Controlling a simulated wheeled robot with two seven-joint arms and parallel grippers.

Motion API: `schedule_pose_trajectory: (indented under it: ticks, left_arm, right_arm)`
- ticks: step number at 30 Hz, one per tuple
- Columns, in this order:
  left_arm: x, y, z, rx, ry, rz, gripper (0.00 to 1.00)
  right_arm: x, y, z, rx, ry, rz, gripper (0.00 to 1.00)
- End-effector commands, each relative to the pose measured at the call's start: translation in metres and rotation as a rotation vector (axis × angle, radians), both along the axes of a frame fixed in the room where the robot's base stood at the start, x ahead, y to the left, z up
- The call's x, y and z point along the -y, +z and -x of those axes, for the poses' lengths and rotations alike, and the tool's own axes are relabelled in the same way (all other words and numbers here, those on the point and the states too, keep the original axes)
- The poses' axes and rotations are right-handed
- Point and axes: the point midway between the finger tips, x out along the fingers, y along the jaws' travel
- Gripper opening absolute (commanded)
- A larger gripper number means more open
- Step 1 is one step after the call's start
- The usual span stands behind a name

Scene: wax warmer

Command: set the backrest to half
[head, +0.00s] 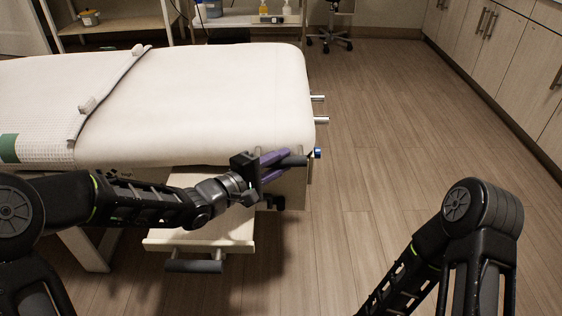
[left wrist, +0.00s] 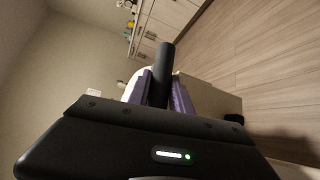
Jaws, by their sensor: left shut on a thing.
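The treatment bed's white padded top (head: 215,95) lies flat across the upper left of the head view. My left gripper (head: 283,159), with purple fingers, is at the bed's near right corner, just below the pad. It is shut on a dark cylindrical handle (head: 294,161) that sticks out to the right beyond the fingers. In the left wrist view the handle (left wrist: 162,72) stands between the two purple fingers (left wrist: 160,92). The handle's base is hidden by my gripper. Only my right arm shows at the lower right; its gripper is out of frame.
A pulled-out step (head: 205,243) with a dark grip juts from the bed below my left arm. Metal pegs (head: 321,120) and a blue-tipped knob (head: 318,153) stick out at the bed's right end. Cabinets (head: 525,60) line the right wall. The floor between is clear.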

Motion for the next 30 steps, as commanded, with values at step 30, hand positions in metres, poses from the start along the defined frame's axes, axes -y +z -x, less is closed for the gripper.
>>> schedule_pose_trajectory:
  ticks: [30]
  left_arm:
    - [-0.066, 0.206, -0.002, 0.006, 0.005, 0.394, 0.00]
  right_arm:
    - [-0.013, 0.179, 0.015, -0.024, 0.039, -0.021, 0.36]
